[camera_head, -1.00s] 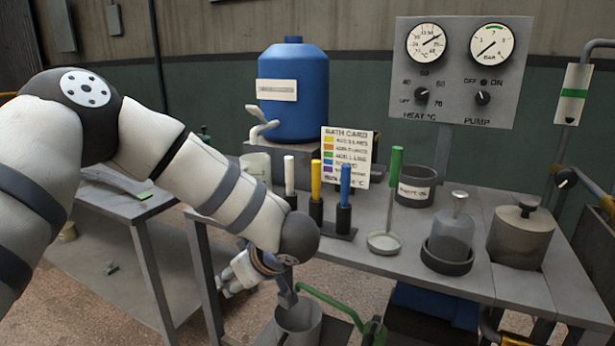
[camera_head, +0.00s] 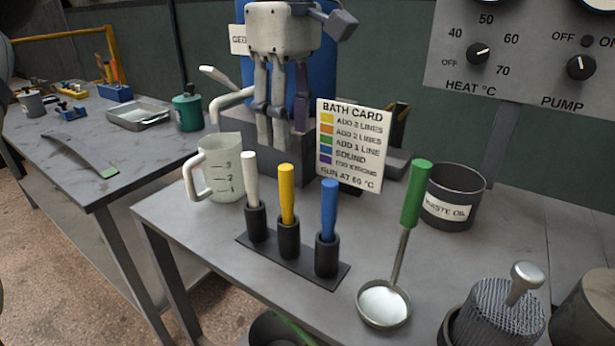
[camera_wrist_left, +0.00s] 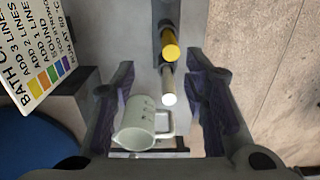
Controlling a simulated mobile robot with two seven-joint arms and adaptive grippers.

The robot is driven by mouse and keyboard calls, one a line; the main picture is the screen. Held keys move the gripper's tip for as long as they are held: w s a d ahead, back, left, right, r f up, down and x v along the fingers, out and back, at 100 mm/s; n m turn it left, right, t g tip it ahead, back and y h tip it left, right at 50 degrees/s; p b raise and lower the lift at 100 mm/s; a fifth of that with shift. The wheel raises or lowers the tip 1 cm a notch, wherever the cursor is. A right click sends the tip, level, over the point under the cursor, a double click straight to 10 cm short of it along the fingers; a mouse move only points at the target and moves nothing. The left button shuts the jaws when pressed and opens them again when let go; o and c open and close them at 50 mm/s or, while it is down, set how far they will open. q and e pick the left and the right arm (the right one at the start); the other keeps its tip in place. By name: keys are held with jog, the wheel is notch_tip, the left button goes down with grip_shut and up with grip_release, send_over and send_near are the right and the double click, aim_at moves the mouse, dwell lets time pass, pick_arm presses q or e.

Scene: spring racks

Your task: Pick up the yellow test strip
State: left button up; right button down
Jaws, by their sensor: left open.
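The yellow test strip (camera_head: 286,193) stands upright in the middle black socket of a small rack (camera_head: 325,278) on the near bench. A white strip (camera_head: 250,180) stands left of it and a blue strip (camera_head: 329,208) right of it. My left gripper (camera_head: 283,132) is open and empty, fingers pointing down, above and behind the strips. In the left wrist view the yellow strip (camera_wrist_left: 170,45) and white strip (camera_wrist_left: 168,85) show end-on between the open fingers (camera_wrist_left: 163,80), with no contact visible. My right gripper is not in view.
A measuring jug (camera_head: 222,170) stands left of the rack. The bath card (camera_head: 350,146) stands close behind it. A blue tank (camera_head: 320,75) is behind my gripper.

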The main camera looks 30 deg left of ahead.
aim_at(287, 204)
pick_arm(q)
jog(key=f, duration=0.3)
jog(key=s+f, duration=0.1)
jog(key=f, duration=0.6)
jog(key=shift+s+f, duration=0.1)
jog(key=shift+s, duration=0.2)
jog(key=shift+w+f, duration=0.1)
jog(key=shift+f, duration=0.1)
jog(key=c, duration=0.9)
